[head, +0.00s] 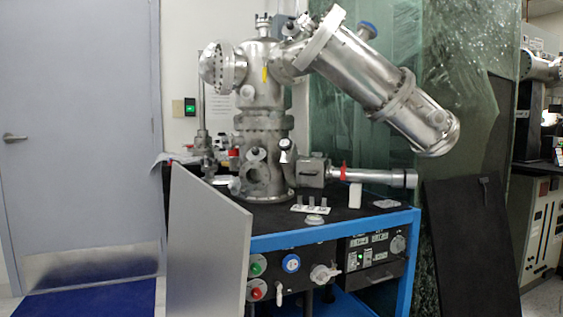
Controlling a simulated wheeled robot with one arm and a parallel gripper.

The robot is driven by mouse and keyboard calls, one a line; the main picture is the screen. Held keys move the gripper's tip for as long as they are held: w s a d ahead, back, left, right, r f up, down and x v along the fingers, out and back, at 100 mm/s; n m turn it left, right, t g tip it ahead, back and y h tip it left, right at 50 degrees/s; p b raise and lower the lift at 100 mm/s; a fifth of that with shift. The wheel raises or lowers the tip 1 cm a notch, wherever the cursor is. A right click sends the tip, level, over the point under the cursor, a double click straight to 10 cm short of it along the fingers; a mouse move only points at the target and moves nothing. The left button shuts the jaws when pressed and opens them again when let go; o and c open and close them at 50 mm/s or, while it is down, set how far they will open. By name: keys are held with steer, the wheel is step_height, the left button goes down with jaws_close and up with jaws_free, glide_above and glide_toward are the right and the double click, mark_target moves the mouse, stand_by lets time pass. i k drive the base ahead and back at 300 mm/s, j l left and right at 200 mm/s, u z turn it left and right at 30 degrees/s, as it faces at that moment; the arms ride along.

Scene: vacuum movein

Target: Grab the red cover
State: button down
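Two red parts show on the steel vacuum apparatus (262,120) on the cart. One is a narrow red band (343,172) around the horizontal tube at the right of the apparatus. The other is a small red piece (233,154) on the left side of the main column. I cannot tell which of them is the red cover. My gripper is not in view.
The apparatus stands on a blue-framed cart (330,233) with a black top. A grey panel (208,245) stands at the cart's left front. A large steel cylinder (385,90) overhangs the right side. A closed door (80,140) is at left.

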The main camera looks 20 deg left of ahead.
mark_target(235, 152)
steer(key=u, duration=1.2)
steer(key=i+j+u, duration=0.85)
steer(key=i+u, duration=0.45)
steer(key=i, duration=0.2)
steer(key=i+j+z, duration=0.15)
steer(key=i, duration=0.25)
steer(key=i+z, duration=0.15)
steer(key=i, duration=0.2)
steer(key=i+j+z, duration=0.15)
steer(key=i+j, duration=0.1)
steer(key=i, duration=0.1)
